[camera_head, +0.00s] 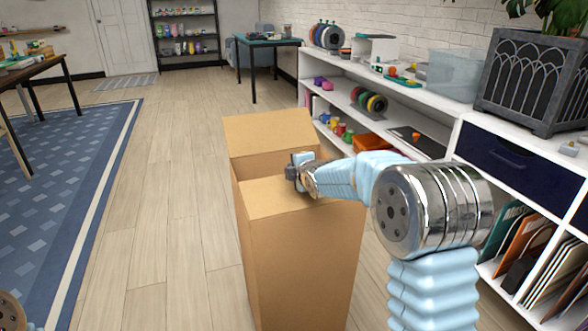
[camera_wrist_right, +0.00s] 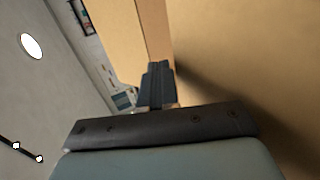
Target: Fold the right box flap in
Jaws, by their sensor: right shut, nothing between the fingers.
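A tall open-topped cardboard box (camera_head: 305,270) stands on the floor in the middle of the head view. Its far flap (camera_head: 268,132) stands up, leaning away. A near panel (camera_head: 270,196) spans the front part of the top and looks nearly flat. My right arm crosses the box's right side, so I cannot clearly make out the right flap. My right gripper (camera_head: 298,172) is shut and empty, over the top of the box. In the right wrist view its closed fingers (camera_wrist_right: 157,85) are close to cardboard (camera_wrist_right: 240,60); contact cannot be told. My left gripper is out of view.
A white shelf unit (camera_head: 455,118) with spools, bins and a planter (camera_head: 535,85) runs along the right, close to my right arm. Clear wood floor (camera_head: 175,200) lies left of the box, then a blue rug (camera_head: 60,200). A table (camera_head: 262,42) stands behind.

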